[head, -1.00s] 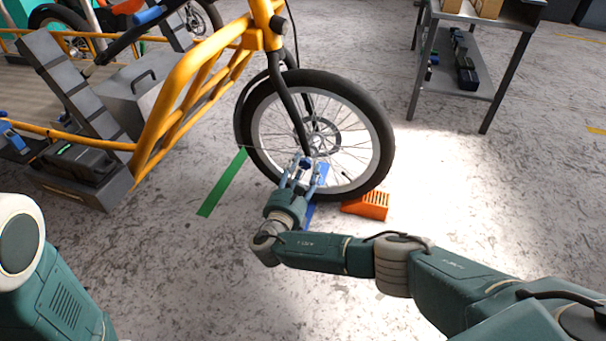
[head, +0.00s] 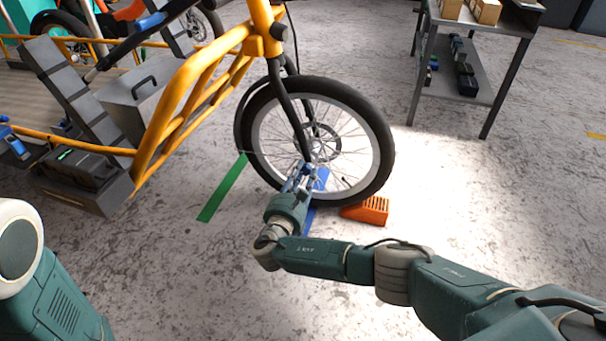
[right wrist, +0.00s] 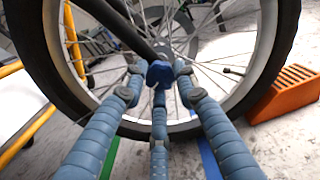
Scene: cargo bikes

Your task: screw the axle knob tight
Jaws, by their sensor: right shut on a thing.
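The front wheel (head: 378,135) of the yellow cargo bike stands upright, with the black fork leg running down to its hub. The blue axle knob (right wrist: 160,73) sits at the lower end of the fork in the right wrist view. My right gripper (head: 302,172) reaches up to the hub from the near side. In the right wrist view its blue ribbed fingers (right wrist: 158,88) close around the knob from several sides. In the head view the fingers mostly hide the knob. My left gripper is out of view.
An orange wheel chock (head: 367,211) stands against the tyre at the right. Green tape (head: 222,188) and blue tape (head: 310,215) mark the floor. A grey metal shelf table (head: 462,75) stands at the back right. The floor between is clear.

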